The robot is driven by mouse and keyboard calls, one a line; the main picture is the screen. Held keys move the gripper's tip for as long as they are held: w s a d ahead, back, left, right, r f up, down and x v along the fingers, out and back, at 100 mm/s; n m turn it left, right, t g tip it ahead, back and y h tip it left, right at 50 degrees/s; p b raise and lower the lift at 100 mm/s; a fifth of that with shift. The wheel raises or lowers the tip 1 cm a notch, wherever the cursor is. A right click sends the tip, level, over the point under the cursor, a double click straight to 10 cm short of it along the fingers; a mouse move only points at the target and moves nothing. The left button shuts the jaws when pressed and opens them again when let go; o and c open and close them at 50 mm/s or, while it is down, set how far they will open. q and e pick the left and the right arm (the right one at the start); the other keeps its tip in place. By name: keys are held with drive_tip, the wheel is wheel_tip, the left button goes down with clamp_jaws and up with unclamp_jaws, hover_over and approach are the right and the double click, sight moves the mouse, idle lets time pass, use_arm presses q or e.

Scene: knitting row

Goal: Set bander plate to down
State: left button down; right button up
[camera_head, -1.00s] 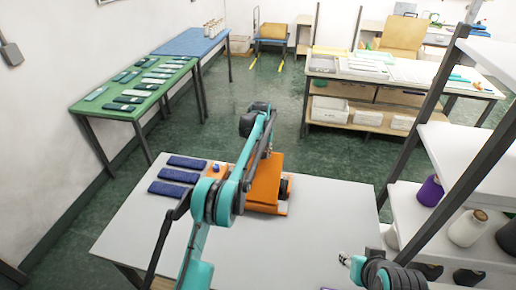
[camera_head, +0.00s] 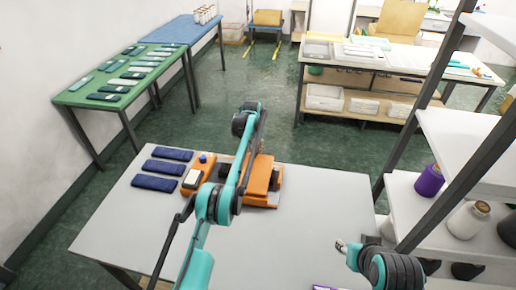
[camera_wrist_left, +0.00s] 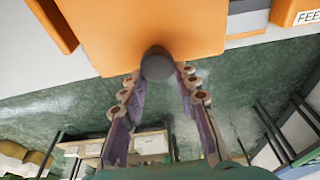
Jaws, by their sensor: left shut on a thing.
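The bander is an orange machine (camera_head: 262,172) on the grey-white table in the head view, partly hidden behind my left arm. Its wide orange plate (camera_wrist_left: 110,25) fills the top of the left wrist view. A round dark grey knob (camera_wrist_left: 157,63) sits at the plate's edge. My left gripper (camera_wrist_left: 160,82) has one finger on each side of the knob and is shut on it. I cannot tell the plate's exact tilt. My right gripper (camera_head: 342,246) is over the front right of the table, apart from the bander; its fingers are too small to judge.
Several dark blue pieces (camera_head: 160,168) lie left of the bander. An orange control box (camera_head: 194,179) with a blue button stands between. The table (camera_head: 325,205) is clear at right. A shelf rack with yarn cones (camera_head: 429,181) stands close on the right.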

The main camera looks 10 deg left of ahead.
use_arm(q)
drive_tip(key=shift+f, duration=0.4)
drive_tip(key=c, duration=1.2)
unclamp_jaws()
drive_tip(key=shift+o, duration=0.4)
drive_tip(key=shift+w+f, duration=0.15)
drive_tip(key=shift+r, duration=0.85)
drive_tip(key=v, duration=1)
drive_tip(key=shift+s+r, duration=0.2)
drive_tip(key=shift+s, duration=0.05)
